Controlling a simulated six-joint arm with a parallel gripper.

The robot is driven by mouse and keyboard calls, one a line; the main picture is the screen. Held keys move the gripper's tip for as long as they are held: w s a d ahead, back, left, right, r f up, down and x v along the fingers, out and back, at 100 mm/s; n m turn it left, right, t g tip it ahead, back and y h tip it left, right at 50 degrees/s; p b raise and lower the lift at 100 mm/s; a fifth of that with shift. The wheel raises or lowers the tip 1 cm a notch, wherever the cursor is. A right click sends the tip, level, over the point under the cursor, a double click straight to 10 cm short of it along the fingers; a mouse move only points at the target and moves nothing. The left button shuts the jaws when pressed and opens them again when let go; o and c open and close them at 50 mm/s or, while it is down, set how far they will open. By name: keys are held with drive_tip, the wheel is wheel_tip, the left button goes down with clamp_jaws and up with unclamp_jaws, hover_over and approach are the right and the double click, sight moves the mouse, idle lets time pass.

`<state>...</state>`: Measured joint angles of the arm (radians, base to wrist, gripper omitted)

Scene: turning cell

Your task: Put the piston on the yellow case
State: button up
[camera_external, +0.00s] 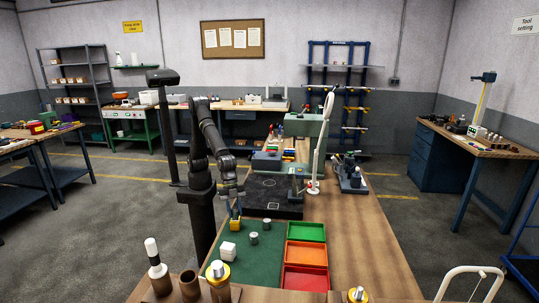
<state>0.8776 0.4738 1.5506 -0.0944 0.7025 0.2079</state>
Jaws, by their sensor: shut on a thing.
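My gripper (234,212) points down over the back left part of the green mat (263,262). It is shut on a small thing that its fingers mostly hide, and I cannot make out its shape. A small yellow block-like thing (236,224), perhaps the yellow case, shows right at the fingertips. I cannot tell whether it is held or stands just below them. Two short grey metal cylinders (253,239) (266,224), which look like pistons, stand upright on the mat, to the right of my gripper and apart from it.
Green (306,232), orange (306,255) and red (305,278) trays line the mat's right side. A black machine bed (270,190) lies behind. A holder with upright tools (190,287) stands at the front left.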

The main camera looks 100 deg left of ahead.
drive_tip(key=shift+f, duration=0.6)
drive_tip(key=shift+f, duration=0.1)
drive_tip(key=o, duration=1)
drive_tip(key=v, duration=1.2)
drive_tip(key=shift+s, duration=0.1)
